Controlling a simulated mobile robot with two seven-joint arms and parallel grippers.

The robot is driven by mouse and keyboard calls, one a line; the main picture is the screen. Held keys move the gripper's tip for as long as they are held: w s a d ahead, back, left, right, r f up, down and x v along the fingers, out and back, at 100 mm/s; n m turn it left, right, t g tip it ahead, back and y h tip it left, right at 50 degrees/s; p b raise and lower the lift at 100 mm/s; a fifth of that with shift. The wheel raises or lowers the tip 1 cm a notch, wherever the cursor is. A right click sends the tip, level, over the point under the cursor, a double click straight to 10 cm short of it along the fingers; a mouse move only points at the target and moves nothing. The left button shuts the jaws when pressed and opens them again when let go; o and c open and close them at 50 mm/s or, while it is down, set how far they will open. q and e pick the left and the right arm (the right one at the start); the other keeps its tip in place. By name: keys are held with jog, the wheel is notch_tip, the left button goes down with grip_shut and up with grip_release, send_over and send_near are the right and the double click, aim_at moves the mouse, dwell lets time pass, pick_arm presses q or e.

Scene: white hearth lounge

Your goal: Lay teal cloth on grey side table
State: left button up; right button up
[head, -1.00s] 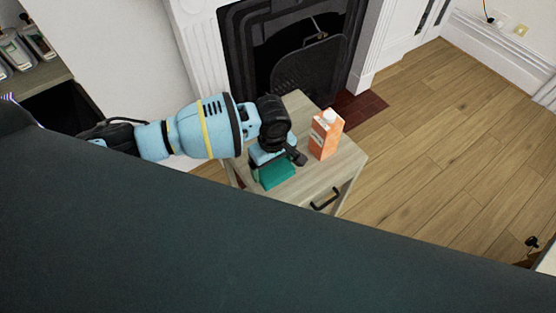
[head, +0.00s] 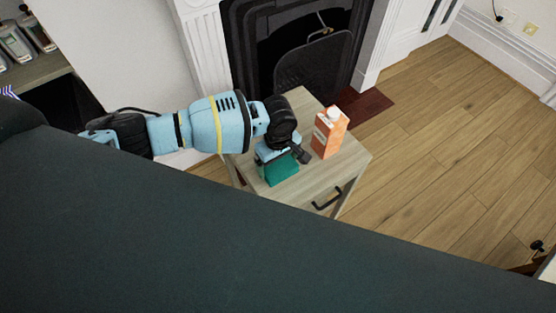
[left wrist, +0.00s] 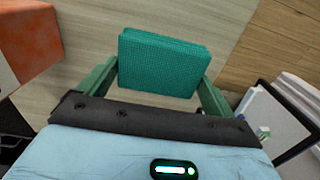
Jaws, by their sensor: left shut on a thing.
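The teal cloth (head: 283,170) is a small folded block, held over the grey side table (head: 346,166). My left gripper (head: 279,160) is shut on it from above. In the left wrist view the cloth (left wrist: 162,66) sits between the two green fingers of my left gripper (left wrist: 158,75), with the pale wood top behind it. I cannot tell whether its underside touches the tabletop. My right gripper is in neither view.
An orange and white carton (head: 329,134) stands on the table, close to the right of my left gripper. A black fireplace (head: 318,70) is behind the table. Wood floor (head: 450,135) to the right is clear. A large dark surface, unclear what, fills the foreground.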

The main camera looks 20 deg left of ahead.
aim_at(278, 164)
pick_arm(q)
jog(key=shift+f, duration=0.1)
jog(key=o, duration=0.6)
notch_tip(278, 164, up, 12)
jog(key=shift+r+p, duration=0.1)
jog(key=shift+p, duration=0.85)
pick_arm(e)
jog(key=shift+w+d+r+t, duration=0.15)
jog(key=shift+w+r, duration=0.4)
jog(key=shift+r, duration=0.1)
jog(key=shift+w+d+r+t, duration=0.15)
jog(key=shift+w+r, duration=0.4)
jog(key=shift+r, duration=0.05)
